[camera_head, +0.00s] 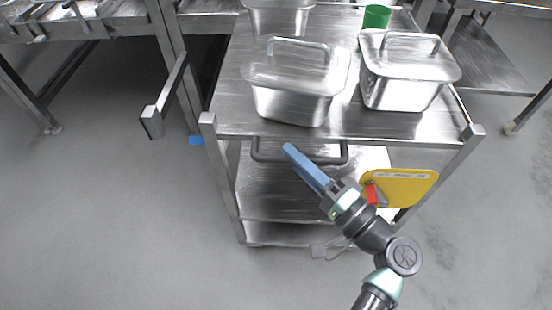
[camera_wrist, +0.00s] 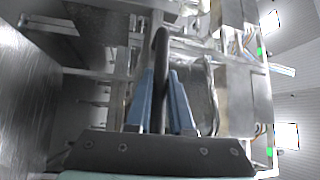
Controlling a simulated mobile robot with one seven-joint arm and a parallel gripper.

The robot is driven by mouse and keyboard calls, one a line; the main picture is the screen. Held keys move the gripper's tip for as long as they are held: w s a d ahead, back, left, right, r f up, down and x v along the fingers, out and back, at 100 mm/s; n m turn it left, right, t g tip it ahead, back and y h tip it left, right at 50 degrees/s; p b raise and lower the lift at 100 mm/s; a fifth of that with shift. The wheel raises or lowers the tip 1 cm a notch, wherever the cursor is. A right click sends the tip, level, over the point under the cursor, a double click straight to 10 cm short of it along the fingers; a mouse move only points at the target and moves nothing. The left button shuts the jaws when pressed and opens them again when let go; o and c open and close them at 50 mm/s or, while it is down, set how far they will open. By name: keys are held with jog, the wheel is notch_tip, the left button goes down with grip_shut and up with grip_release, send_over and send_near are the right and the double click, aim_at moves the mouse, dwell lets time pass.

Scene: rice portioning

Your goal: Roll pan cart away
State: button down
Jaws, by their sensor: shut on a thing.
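The pan cart is a steel cart with a top shelf (camera_head: 350,125) and lower shelves. Lidded steel pans stand on its top, including a left pan (camera_head: 290,95) and a right pan (camera_head: 405,85). A dark bar handle (camera_head: 270,158) runs along the cart's near side, below the top edge. My gripper (camera_head: 290,150), with blue fingers, reaches up to this handle. In the wrist view, the dark handle (camera_wrist: 161,60) passes between the blue fingers (camera_wrist: 162,95), and they are shut on it. Part of the handle is hidden behind the fingers in the head view.
A yellow board (camera_head: 405,188) with a red part beside it hangs near the cart's right front. A green cup (camera_head: 377,16) stands at the back of the cart top. A steel table (camera_head: 110,25) is close on the left. Grey floor (camera_head: 100,220) is open at the front and left.

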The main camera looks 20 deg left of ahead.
aim_at(340, 159)
jog(key=d, duration=0.2)
jog(key=w+d+b, duration=0.1)
jog(key=d, duration=0.2)
jog(key=w+d, duration=0.1)
jog(key=d, duration=0.1)
jog(key=shift+w+d+r+b, duration=0.1)
jog(key=shift+w+d+b, duration=0.05)
jog(key=shift+b, duration=0.25)
jog(key=c, duration=0.8)
grip_release()
jog(key=p+v, duration=0.1)
jog(key=v, duration=1.2)
